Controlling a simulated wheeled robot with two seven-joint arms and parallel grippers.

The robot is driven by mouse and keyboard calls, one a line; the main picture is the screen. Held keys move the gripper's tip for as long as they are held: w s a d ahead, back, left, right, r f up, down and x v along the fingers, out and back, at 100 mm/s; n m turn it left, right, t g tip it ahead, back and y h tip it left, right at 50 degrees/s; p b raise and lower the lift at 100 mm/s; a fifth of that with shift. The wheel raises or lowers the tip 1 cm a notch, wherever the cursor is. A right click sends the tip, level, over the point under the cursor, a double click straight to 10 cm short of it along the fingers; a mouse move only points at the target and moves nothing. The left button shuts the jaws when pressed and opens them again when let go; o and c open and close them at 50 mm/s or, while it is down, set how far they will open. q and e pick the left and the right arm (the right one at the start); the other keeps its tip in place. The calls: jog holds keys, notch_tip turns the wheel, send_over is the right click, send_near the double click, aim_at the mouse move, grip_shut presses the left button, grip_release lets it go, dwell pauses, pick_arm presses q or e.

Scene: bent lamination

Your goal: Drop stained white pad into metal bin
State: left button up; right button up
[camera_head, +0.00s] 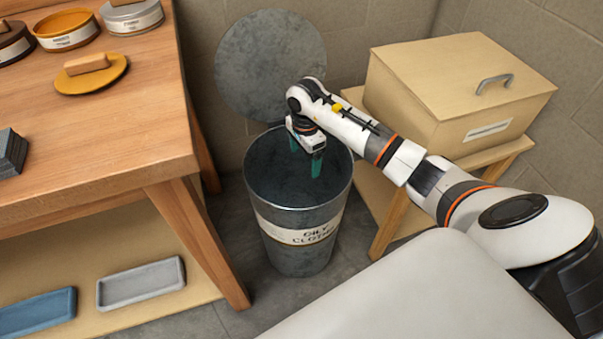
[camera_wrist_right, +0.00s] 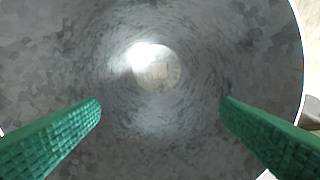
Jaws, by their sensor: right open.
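The metal bin (camera_head: 300,263) stands on the floor, open, with a label on its front that reads like "OILY CLOTHS". My right gripper (camera_head: 305,160) is over the bin's mouth with its green fingers pointing down inside the rim. The fingers are wide apart with nothing between them. No pad shows elsewhere. My left gripper is out of view.
The round bin lid (camera_head: 270,65) stands up behind the bin. A wooden workbench (camera_head: 110,140) with tins and an orange dish (camera_head: 92,82) is at left. Trays (camera_head: 140,283) lie on its lower shelf. A wooden box (camera_head: 455,90) sits on a stand at right.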

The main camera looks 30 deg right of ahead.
jog(key=shift+r, duration=0.1)
pick_arm(q)
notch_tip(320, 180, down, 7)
jog(key=p, duration=0.2)
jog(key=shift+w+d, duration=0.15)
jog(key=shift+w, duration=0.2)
pick_arm(e)
notch_tip(320, 180, up, 12)
